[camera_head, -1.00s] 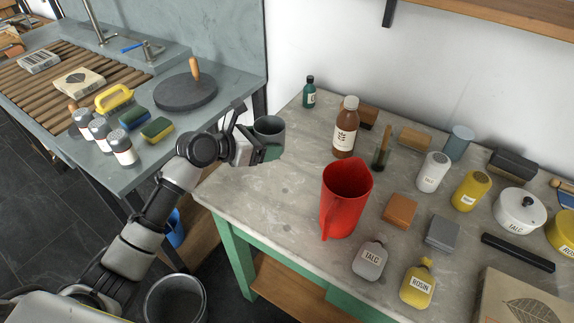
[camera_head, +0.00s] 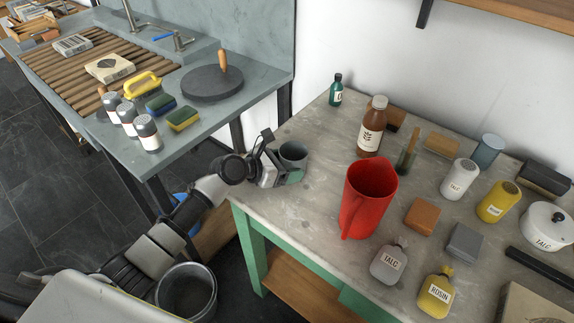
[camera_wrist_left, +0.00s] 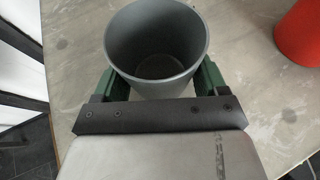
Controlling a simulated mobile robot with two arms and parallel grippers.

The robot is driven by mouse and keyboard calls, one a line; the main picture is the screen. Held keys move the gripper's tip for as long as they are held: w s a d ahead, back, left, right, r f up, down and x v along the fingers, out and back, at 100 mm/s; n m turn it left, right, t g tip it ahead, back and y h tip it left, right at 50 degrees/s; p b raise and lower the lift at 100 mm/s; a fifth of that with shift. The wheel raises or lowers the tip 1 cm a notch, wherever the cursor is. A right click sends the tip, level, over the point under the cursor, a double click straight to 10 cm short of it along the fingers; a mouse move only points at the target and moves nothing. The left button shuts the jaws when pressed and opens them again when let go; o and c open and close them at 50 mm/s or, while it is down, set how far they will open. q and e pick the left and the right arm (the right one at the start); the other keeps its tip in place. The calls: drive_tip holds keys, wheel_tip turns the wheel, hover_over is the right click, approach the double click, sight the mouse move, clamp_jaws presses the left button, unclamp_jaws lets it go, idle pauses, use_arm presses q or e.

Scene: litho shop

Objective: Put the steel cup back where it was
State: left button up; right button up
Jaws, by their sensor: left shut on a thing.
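The steel cup (camera_head: 294,154) is a plain grey, empty, upright cup at the left end of the grey-topped table (camera_head: 290,212). My left gripper (camera_head: 288,172) is shut on it from the near left side. In the left wrist view the cup (camera_wrist_left: 156,45) stands between the two green fingers of the gripper (camera_wrist_left: 155,82), with its open mouth facing the camera. I cannot tell whether its base touches the tabletop. My right gripper is in neither view.
A red jug (camera_head: 367,200) stands right of the cup, with a brown bottle (camera_head: 371,128) and green bottle (camera_head: 336,90) behind. Talc and rosin containers crowd the table's right side. A slate counter (camera_head: 205,130) is at left, a bucket (camera_head: 187,290) on the floor.

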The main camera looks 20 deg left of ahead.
use_arm(q)
drive_tip(key=shift+f, duration=0.1)
drive_tip(key=o, duration=1)
drive_tip(key=shift+s+a+r, duration=0.15)
drive_tip(key=shift+r, duration=0.05)
drive_tip(key=v, duration=1.1)
drive_tip(key=shift+s+a+r, duration=0.1)
drive_tip(key=shift+s+a, duration=0.1)
drive_tip(key=shift+s, duration=0.05)
